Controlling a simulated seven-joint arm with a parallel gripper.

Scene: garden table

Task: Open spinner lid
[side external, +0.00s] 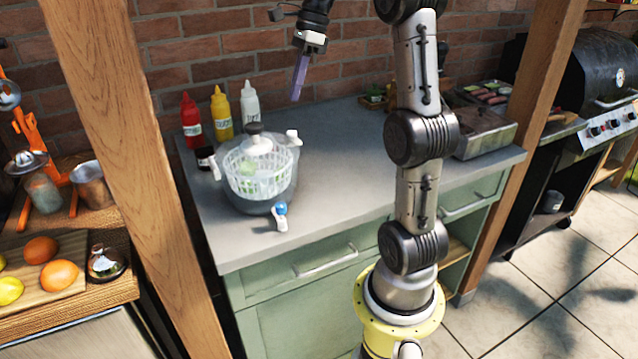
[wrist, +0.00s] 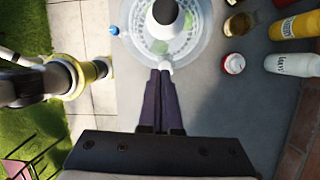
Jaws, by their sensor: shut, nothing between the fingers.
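The salad spinner (side external: 258,175) stands on the grey counter at the left, with a clear basket and something green inside. Its lid (side external: 257,146) is on top, with a dark-topped white knob (side external: 255,130). A blue-tipped spout (side external: 281,213) sticks out at the front. My gripper (side external: 296,98) is shut and empty, pointing down, above the counter and to the right of the spinner. It also shows in the wrist view (wrist: 161,72).
Red (side external: 190,118), yellow (side external: 222,112) and white (side external: 250,102) bottles stand behind the spinner, with a small dark jar (side external: 205,157) at its left. A wooden post (side external: 130,150) is at the left. The counter's middle (side external: 340,170) is clear. A metal tray (side external: 485,135) is at the right.

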